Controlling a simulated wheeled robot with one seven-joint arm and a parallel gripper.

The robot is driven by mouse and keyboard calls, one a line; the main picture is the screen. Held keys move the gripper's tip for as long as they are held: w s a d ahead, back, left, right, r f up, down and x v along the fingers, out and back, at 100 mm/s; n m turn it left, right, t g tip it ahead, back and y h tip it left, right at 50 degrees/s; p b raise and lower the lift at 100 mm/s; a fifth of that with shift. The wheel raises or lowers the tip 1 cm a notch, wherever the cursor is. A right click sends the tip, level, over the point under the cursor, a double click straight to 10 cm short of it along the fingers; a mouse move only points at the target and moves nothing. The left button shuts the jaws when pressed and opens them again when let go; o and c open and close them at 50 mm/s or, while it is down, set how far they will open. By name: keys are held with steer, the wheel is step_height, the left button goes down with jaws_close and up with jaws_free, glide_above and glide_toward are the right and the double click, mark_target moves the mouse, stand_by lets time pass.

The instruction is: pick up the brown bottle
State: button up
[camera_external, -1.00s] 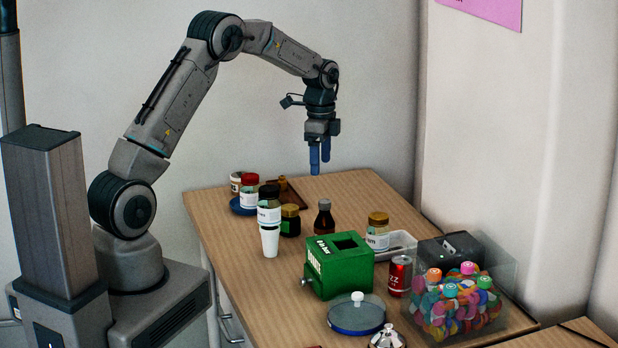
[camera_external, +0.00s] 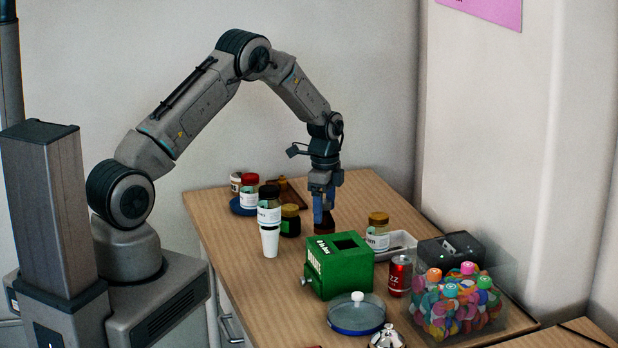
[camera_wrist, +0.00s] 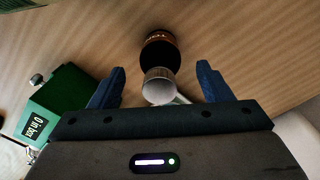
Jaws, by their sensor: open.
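The brown bottle (camera_external: 325,225) stands upright on the table behind the green box. Its upper part is hidden by my gripper (camera_external: 323,207), which points straight down over it. In the wrist view, my gripper's blue fingers (camera_wrist: 160,68) are spread apart, one on each side of the bottle. The bottle's dark body (camera_wrist: 158,52) and a greyish round top show between the fingers, with a visible gap on both sides. My gripper is open and holds nothing.
The green box (camera_external: 340,268) stands just in front of the bottle. A jar with a yellowish lid (camera_external: 378,230) and a white tray (camera_external: 402,243) are to the right. A dark jar (camera_external: 290,222) and a white cup (camera_external: 270,242) are to the left. A red can (camera_external: 398,275) stands further right.

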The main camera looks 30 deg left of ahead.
steer(key=shift+f, duration=1.4)
steer(key=shift+c, duration=0.3)
steer(key=c, duration=1.1)
steer(key=shift+r, duration=0.15)
